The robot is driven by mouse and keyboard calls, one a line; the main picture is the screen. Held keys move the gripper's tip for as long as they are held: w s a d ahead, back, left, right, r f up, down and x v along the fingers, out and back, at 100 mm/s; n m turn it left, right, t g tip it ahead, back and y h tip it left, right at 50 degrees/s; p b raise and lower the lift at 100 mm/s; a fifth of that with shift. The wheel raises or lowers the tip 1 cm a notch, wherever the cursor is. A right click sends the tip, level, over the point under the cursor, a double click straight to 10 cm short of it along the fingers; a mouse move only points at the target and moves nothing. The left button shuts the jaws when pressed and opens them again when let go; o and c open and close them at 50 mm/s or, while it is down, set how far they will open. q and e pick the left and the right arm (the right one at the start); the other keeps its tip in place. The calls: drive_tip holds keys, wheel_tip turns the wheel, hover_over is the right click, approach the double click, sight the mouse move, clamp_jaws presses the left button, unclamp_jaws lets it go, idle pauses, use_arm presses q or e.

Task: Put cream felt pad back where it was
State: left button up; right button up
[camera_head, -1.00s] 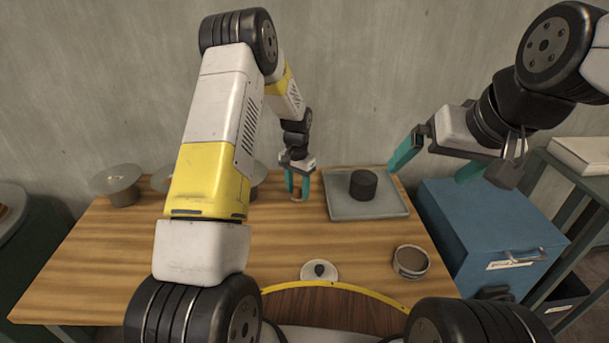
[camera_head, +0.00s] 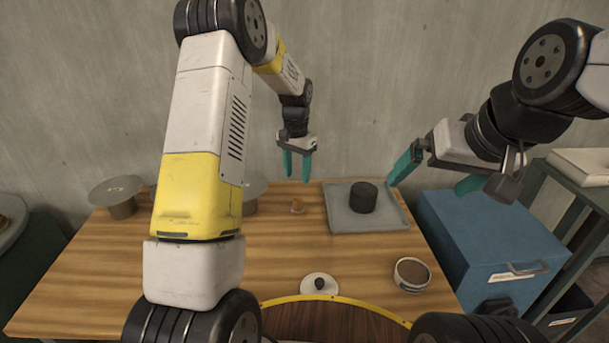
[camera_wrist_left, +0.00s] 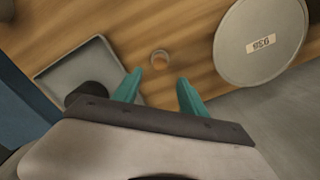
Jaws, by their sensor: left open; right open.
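A small round cream-and-tan piece (camera_head: 297,205) stands on the wooden table left of the grey tray; I cannot tell for sure that it is the cream felt pad. In the left wrist view it shows as a pale ring with a brownish middle (camera_wrist_left: 160,59). My left gripper (camera_head: 298,180) is open and empty above it, apart from it. Its teal fingers also show in the left wrist view (camera_wrist_left: 157,88). My right gripper (camera_head: 428,184) is open and empty, raised right of the tray.
A dark cylinder (camera_head: 363,197) sits on the grey tray (camera_head: 342,222). A white disc with a dark knob (camera_head: 312,289) and a round tin (camera_head: 411,285) are nearer. A blue cabinet (camera_head: 485,235) stands right of the table (camera_head: 270,262).

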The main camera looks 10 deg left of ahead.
use_arm(q)
drive_tip(key=s+a+r+n+t+h, duration=0.1)
drive_tip(key=s+r+t, duration=0.1)
drive_tip(key=s+r, duration=0.6)
drive_tip(key=s+r+n+t, duration=0.1)
drive_tip(key=s+r, duration=0.5)
drive_tip(key=r, duration=0.4)
drive_tip(key=s+r+n+t+h, duration=0.1)
drive_tip(key=s+r+n+t, duration=0.1)
drive_tip(key=s, duration=1.5)
drive_tip(key=shift+s+r+n+t, duration=0.4)
drive_tip(key=shift+r+t, duration=0.2)
drive_tip(key=shift+r, duration=0.05)
